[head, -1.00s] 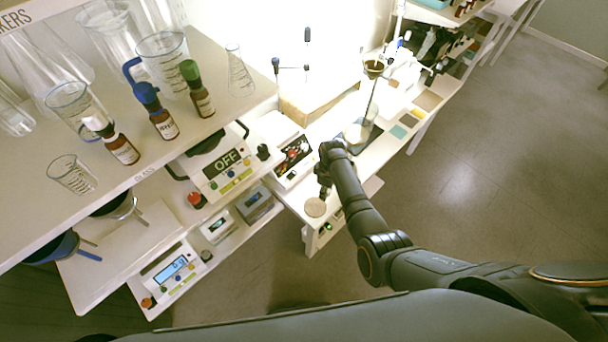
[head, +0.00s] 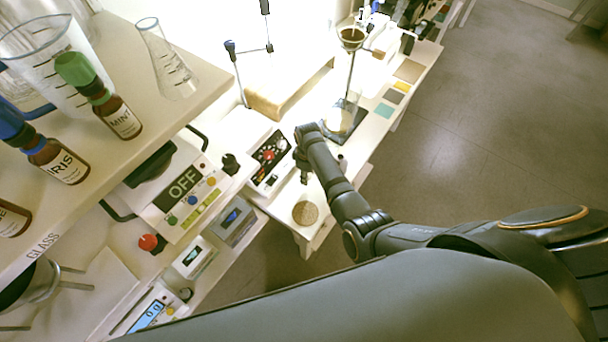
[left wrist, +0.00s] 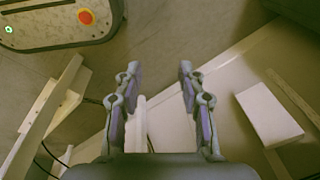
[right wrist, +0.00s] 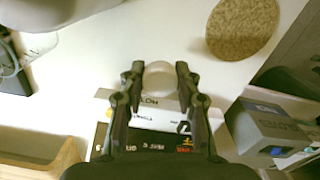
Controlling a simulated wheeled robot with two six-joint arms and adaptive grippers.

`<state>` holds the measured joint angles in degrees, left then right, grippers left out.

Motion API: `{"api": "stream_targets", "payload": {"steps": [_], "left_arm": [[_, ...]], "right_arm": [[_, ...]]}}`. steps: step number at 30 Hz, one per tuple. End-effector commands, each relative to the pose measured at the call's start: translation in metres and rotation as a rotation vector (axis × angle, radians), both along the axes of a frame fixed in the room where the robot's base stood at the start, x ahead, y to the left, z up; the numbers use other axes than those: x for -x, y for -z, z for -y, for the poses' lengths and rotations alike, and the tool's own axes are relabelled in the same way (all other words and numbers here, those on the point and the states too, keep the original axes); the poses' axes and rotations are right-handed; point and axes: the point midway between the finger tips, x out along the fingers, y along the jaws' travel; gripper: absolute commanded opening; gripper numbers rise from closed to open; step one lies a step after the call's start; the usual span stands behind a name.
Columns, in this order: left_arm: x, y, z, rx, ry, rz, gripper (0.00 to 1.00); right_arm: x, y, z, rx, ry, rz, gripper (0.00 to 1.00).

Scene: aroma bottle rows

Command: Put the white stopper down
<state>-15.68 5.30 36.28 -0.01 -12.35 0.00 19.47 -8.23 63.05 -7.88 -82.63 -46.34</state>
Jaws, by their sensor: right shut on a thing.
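My right gripper (right wrist: 160,82) is shut on the white stopper (right wrist: 159,70), whose pale round end shows between the fingertips in the right wrist view. In the head view the right gripper (head: 303,172) is low over the bench, just behind the round cork mat (head: 306,212). The stopper cannot be made out there. The cork mat also shows in the right wrist view (right wrist: 242,28), bare and ahead to the right of the fingertips. My left gripper (left wrist: 160,76) is open and empty in the left wrist view.
An amber bottle with a blue stopper (head: 62,162) and one with a green stopper (head: 120,115) stand on the shelf at left, with beakers and a flask (head: 168,65). A device with a red knob (head: 268,157) is beside the right gripper.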

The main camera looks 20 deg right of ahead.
Motion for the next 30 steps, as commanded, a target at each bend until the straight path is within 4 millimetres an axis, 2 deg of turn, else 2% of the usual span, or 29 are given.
{"api": "stream_targets", "payload": {"steps": [1, 3, 8, 12, 14, 15, 19, 22, 25, 26, 30], "left_arm": [[0.016, 0.006, 0.007, 0.009, -0.004, -0.024, 0.4], [0.032, 0.006, 0.015, 0.018, -0.008, -0.05, 0.4], [0.053, 0.028, 0.017, 0.021, -0.01, -0.079, 0.4], [0.049, 0.051, 0.012, 0.014, -0.007, -0.071, 0.4], [0.04, 0.052, 0.011, 0.014, -0.006, -0.06, 0.4], [0.032, 0.049, 0.011, 0.013, -0.006, -0.049, 0.4], [0.011, 0.044, 0.01, 0.013, -0.004, -0.015, 0.4], [0.012, 0.045, 0.01, 0.012, -0.004, -0.017, 0.4], [0.022, 0.047, 0.009, 0.011, -0.004, -0.032, 0.4], [0.026, 0.047, 0.009, 0.011, -0.005, -0.037, 0.4], [0.037, 0.048, 0.009, 0.012, -0.005, -0.054, 0.4]], "right_arm": [[0.0, 0.002, -0.001, -0.001, -0.001, 0.001, 0.07], [0.0, 0.0, -0.001, -0.001, -0.001, 0.001, 0.07], [0.0, 0.018, -0.001, -0.001, -0.003, 0.001, 0.07], [0.002, 0.043, -0.002, -0.001, -0.007, 0.001, 0.07], [0.002, 0.043, -0.002, 0.0, -0.008, 0.001, 0.07], [0.002, 0.041, -0.002, 0.0, -0.008, 0.001, 0.04], [0.003, 0.039, -0.002, 0.0, -0.008, 0.0, 0.03], [0.003, 0.041, -0.002, 0.0, -0.008, 0.0, 0.03], [0.003, 0.044, -0.002, 0.0, -0.008, 0.0, 0.03], [0.003, 0.043, -0.002, -0.001, -0.008, 0.001, 0.36], [0.003, 0.043, -0.002, -0.001, -0.008, 0.001, 0.55]]}}
